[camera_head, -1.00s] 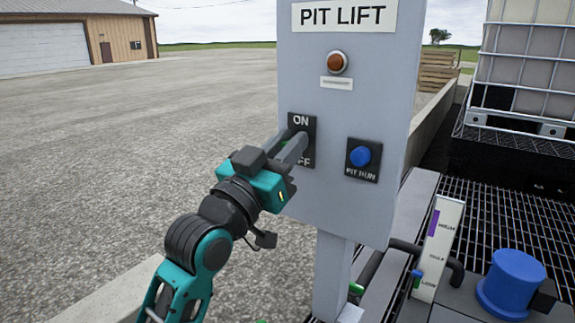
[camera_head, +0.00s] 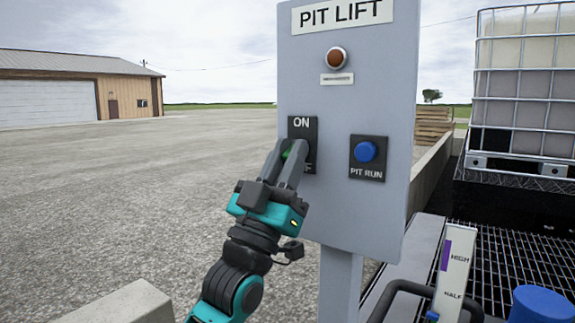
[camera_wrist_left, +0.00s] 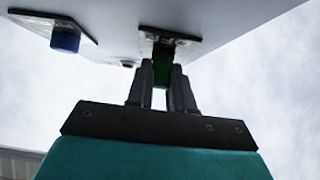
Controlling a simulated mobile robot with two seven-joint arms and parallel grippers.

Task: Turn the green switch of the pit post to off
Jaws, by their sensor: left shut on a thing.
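The grey pit post (camera_head: 345,210) stands in the middle of the head view, with a PIT LIFT sign at its top. Its green switch (camera_head: 287,150) sits on a black plate (camera_head: 303,126) marked ON above; the lower label is mostly hidden behind my gripper. My left gripper (camera_head: 290,153) reaches up to the plate, its fingers shut on the green switch. In the left wrist view the green switch (camera_wrist_left: 162,70) shows between the two fingers (camera_wrist_left: 163,82). I cannot tell the switch's exact position. My right gripper is not in view.
A blue PIT RUN button (camera_head: 365,151) sits right of the switch, and an amber lamp (camera_head: 336,57) above. A caged tank (camera_head: 525,85), black grating (camera_head: 500,260) and a level gauge (camera_head: 454,275) are at the right. Open gravel (camera_head: 130,210) lies left.

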